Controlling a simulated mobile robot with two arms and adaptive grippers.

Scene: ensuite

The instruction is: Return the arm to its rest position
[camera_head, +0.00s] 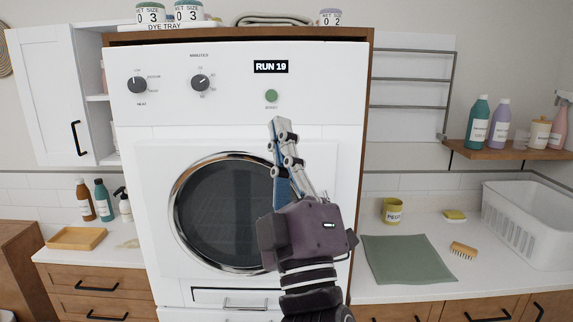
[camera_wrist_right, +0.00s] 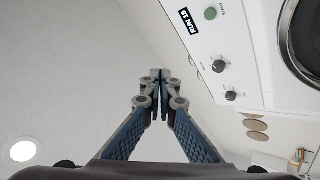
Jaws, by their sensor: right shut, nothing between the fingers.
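My right gripper (camera_head: 282,130) is raised in front of the white dryer (camera_head: 320,85), with its fingers pointing up. Its tips show just below the green start button (camera_head: 271,95), in front of the panel in the picture. In the right wrist view the gripper (camera_wrist_right: 160,75) is shut and empty, its fingertips together. That view also shows the dryer panel at the upper right with the green button (camera_wrist_right: 210,13). The gripper covers part of the round dryer door (camera_head: 215,210). My left gripper is not in view.
A counter at the right holds a green mat (camera_head: 408,260), a yellow-green cup (camera_head: 392,211), a brush (camera_head: 463,250) and a white basket (camera_head: 530,215). A shelf (camera_head: 510,152) with bottles is above. Bottles and a wooden tray (camera_head: 77,238) stand at the left.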

